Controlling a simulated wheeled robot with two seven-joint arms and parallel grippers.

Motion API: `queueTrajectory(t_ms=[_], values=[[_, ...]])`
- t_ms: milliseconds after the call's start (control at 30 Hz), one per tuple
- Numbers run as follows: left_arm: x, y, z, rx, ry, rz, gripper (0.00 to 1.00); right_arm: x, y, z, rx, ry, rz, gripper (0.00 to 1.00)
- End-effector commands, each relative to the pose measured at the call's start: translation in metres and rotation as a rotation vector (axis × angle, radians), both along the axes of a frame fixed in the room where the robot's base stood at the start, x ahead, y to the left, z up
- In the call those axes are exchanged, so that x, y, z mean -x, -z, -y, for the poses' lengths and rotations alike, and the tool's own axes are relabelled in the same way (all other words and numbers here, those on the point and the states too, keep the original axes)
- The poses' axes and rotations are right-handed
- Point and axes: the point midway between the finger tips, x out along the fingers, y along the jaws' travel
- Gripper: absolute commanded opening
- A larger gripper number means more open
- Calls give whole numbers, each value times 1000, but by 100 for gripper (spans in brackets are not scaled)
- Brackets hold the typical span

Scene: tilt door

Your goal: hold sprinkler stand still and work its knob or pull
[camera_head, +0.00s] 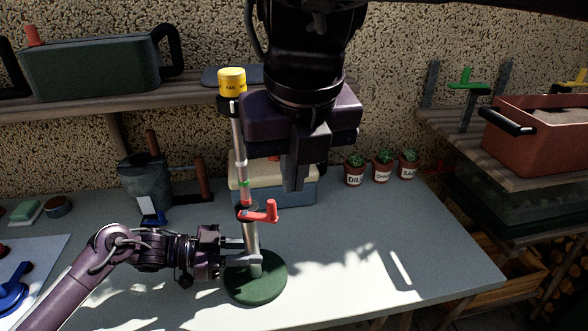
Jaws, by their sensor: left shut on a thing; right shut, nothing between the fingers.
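The sprinkler stand stands upright on the table, with a round dark green base (268,284), a grey pole (253,240), a red lever (260,213), a green ring and a yellow knob (231,82) on top. My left gripper (242,247) comes in from the left and is shut on the lower pole, just above the base and below the red lever. My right gripper (295,172) points down, shut and empty, to the right of the upper pole and apparently nearer the camera. My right arm covers part of the shelf and background beside the yellow knob.
A blue box with a cream lid (302,188) stands behind the pole. Small labelled plant pots (382,167) stand at the table's back right. A grey bucket (146,182) is at the back left. The table's right part (400,240) is clear.

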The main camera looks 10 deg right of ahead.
Motion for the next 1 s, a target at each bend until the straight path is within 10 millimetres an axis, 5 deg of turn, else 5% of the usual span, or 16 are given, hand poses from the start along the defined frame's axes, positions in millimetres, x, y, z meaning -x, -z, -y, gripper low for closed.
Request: queueTrajectory(t_ms=[600, 933, 967, 1000], values=[[0, -1, 0, 2, 0, 1, 4, 17, -68, 1, 2, 0, 1, 0], [0, -1, 0, 2, 0, 2, 4, 18, -73, 2, 0, 0, 0, 0], [0, -1, 0, 2, 0, 2, 29, 18, -73, 2, 0, 0, 0, 0], [0, -1, 0, 2, 0, 2, 34, 18, -73, 2, 0, 0, 0, 0]])
